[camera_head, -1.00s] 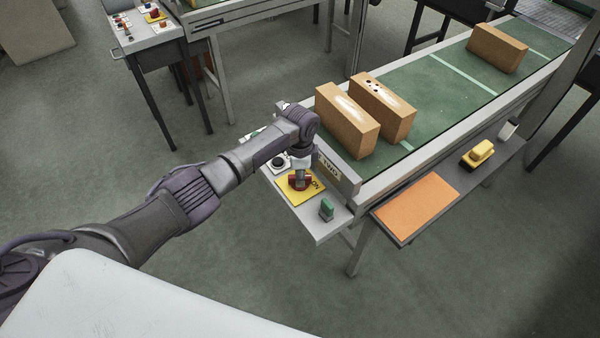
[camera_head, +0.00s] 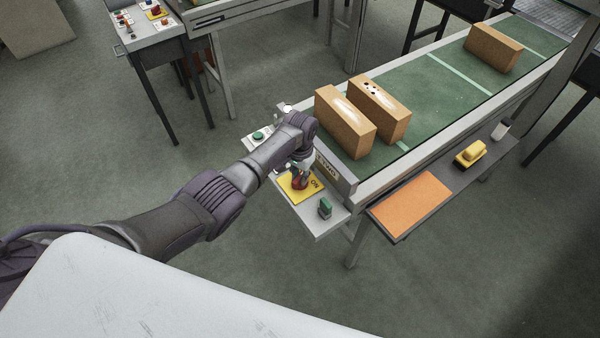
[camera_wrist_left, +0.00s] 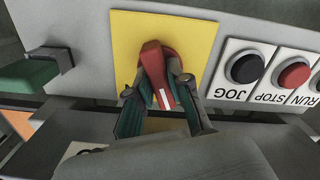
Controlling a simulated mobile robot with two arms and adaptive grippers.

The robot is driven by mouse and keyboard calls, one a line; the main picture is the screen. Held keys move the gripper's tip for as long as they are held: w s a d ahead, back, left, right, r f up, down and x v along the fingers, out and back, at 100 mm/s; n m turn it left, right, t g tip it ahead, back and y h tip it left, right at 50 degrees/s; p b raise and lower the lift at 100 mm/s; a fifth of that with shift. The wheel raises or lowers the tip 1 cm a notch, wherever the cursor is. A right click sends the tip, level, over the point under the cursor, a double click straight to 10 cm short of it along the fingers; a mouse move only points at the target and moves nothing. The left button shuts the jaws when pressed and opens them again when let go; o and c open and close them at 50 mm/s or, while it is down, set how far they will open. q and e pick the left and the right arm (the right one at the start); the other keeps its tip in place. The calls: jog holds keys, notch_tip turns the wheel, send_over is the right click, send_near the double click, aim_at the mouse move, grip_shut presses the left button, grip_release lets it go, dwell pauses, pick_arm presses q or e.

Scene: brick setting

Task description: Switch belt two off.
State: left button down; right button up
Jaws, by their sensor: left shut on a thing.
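The red switch handle (camera_head: 299,183) of belt two's panel sits on a yellow plate (camera_head: 284,187) marked ON. In the left wrist view the red handle (camera_wrist_left: 154,66) has a white stripe and stands nearly upright in the picture, slightly tilted, against the yellow plate (camera_wrist_left: 126,40). My left gripper (camera_head: 301,174) is over the switch. In the left wrist view its fingers (camera_wrist_left: 157,88) lie on both sides of the handle, shut on it. A name plate (camera_head: 327,168) stands behind the switch, partly hidden by my arm. My right gripper is not in view.
A green part (camera_head: 325,208) stands beside the plate. JOG (camera_wrist_left: 244,67) and STOP (camera_wrist_left: 293,75) buttons lie on the other side. Boxes (camera_head: 345,122) rest on the green belt (camera_head: 425,95).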

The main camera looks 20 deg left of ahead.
aim_at(300, 176)
pick_arm(q)
jog(key=shift+n+p, duration=0.55)
jog(key=shift+n, duration=1.65)
jog(key=c, duration=1.1)
grip_release()
notch_tip(300, 176, up, 12)
jog(key=shift+f, duration=0.1)
